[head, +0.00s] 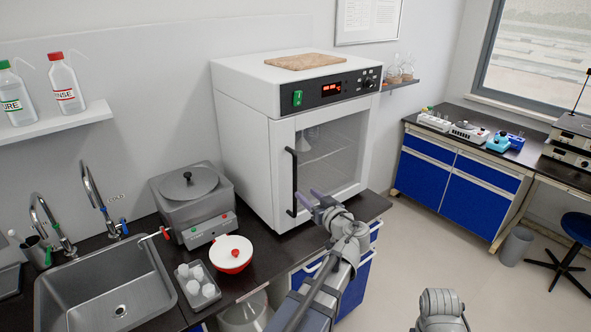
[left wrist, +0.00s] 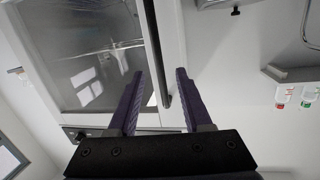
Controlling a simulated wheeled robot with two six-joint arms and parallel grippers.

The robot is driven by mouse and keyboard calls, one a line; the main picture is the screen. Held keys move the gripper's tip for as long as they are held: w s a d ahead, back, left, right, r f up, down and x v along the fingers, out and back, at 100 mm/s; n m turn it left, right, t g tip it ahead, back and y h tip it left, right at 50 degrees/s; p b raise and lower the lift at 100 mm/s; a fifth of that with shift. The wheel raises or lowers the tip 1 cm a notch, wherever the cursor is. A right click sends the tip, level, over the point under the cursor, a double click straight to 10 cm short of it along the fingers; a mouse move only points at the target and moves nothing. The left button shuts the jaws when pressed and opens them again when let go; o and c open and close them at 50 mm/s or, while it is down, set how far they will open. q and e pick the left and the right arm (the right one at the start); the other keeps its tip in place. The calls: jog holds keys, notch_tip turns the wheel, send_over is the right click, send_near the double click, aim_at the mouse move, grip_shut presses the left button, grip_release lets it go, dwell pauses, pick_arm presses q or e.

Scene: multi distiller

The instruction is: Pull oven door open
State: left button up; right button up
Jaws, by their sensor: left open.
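The white oven (head: 245,135) stands on the dark counter, its glass door (head: 335,155) shut. A black vertical handle (head: 293,182) is on the door's left side. My left gripper (head: 308,197) is open, just right of the handle's lower part in the head view. In the left wrist view the open purple fingers (left wrist: 159,72) lie either side of the black handle bar (left wrist: 157,50), with gaps on both sides. I cannot tell whether the bar is within the fingers' reach. The door glass (left wrist: 90,60) fills the upper left there. My right gripper is out of view.
A grey bath (head: 190,205), a red-and-white pot (head: 232,252) and a tray of white bottles (head: 197,285) sit left of the oven. A sink (head: 105,290) is farther left. Open floor (head: 420,235) lies right of the counter, before the blue cabinets (head: 450,180).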

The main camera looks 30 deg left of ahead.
aim_at(296, 173)
pick_arm(q)
jog(key=shift+n+t+y, duration=0.3)
jog(key=shift+t+y, duration=0.2)
jog(key=shift+t, duration=0.1)
jog(key=shift+w+a+r, duration=0.5)
jog(key=shift+w+a, duration=0.4)
jog(key=shift+a, duration=0.4)
jog(key=shift+w+a+r, duration=0.45)
jog(key=shift+w+a, duration=0.45)
jog(key=shift+a, duration=0.45)
jog(key=shift+w+a+r, duration=0.5)
jog(key=shift+w+a, duration=0.4)
jog(key=shift+a, duration=0.4)
jog(key=shift+c, duration=0.2)
grip_shut()
